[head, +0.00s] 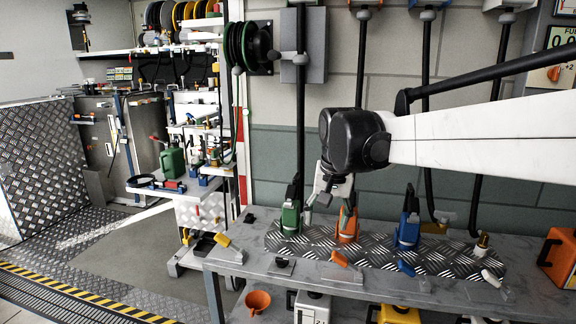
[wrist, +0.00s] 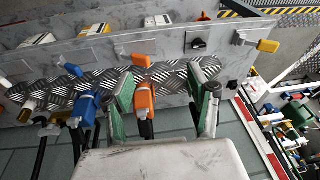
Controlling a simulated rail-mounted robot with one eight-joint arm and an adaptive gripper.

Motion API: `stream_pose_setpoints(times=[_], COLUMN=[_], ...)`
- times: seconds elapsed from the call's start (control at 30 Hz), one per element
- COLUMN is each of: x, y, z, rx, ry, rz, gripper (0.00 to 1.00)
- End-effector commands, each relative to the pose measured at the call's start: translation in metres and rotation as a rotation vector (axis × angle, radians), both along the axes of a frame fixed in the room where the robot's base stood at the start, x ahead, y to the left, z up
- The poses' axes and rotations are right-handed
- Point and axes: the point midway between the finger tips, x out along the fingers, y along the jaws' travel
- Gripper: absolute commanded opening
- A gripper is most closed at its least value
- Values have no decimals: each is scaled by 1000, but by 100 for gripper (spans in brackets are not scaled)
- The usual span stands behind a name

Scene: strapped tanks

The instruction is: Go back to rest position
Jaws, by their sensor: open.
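My gripper (head: 328,192) hangs above the grey bench in the head view, between the green tank (head: 291,220) and the orange tank (head: 347,226), near their tops. Its fingers are apart and hold nothing. In the wrist view my gripper (wrist: 162,85) frames the orange tank (wrist: 143,97), which shows close to the left finger; I cannot tell whether they touch. The blue tank (head: 407,230) stands to the right and also shows in the wrist view (wrist: 86,106). Black hoses or handles rise at the tanks. The green tank cannot be told clearly from the finger in the wrist view.
The tanks stand on a diamond-plate strip (head: 465,259) on the bench (head: 240,262). Black hoses (head: 300,130) hang from the wall behind. A cluttered shelf rack (head: 200,130) stands left. The floor at left is clear.

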Motion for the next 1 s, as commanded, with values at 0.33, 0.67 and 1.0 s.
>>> stream_pose_setpoints(times=[0.33,0.67,1.0], x=[-89,-171,-240], y=[-47,-81,-104], z=[13,-2,-38], rx=[-13,-45,-91], ry=[-127,-246,-357], rz=[46,88,126], gripper=[54,54,54])
